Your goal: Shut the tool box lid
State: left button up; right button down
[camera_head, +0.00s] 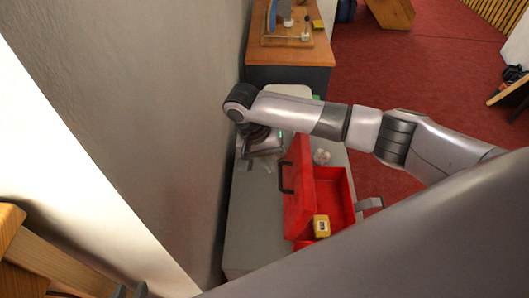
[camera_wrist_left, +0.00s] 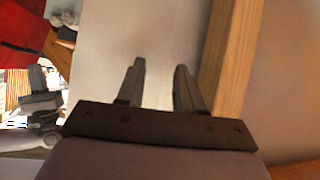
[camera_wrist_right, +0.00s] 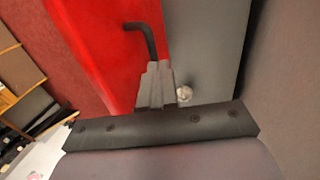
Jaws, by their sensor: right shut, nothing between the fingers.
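The red tool box (camera_head: 335,192) stands on the grey bench with its lid (camera_head: 299,190) open, raised along the box's left side. A black handle (camera_head: 285,178) is on the lid's outer face. My right gripper (camera_head: 250,163) is shut and empty, to the left of and behind the lid. In the right wrist view the shut fingers (camera_wrist_right: 157,85) appear in front of the red lid (camera_wrist_right: 110,50), below its handle (camera_wrist_right: 150,40); I cannot tell whether they touch. My left gripper (camera_wrist_left: 160,80) is open and empty, far from the box, at the lower left of the head view (camera_head: 130,290).
A yellow tape measure (camera_head: 321,226) is in the box. A pale round item (camera_head: 321,156) lies behind it. The wall (camera_head: 185,110) runs close along the bench's left side. A wooden post (camera_head: 60,250) is near my left gripper. My right arm crosses above the bench.

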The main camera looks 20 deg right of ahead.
aim_at(281, 175)
jog(key=d+f, duration=0.1)
jog(key=s+d+f, duration=0.1)
jog(key=shift+s+d, duration=0.15)
jog(key=shift+d, duration=0.2)
jog(key=shift+s+d+f, duration=0.1)
jog(key=shift+s+d, duration=0.2)
jog(key=shift+d, duration=0.3)
pick_arm(q)
jog(key=shift+w+d+r, duration=0.3)
jog(key=shift+d, duration=0.15)
jog(key=shift+r, duration=0.1)
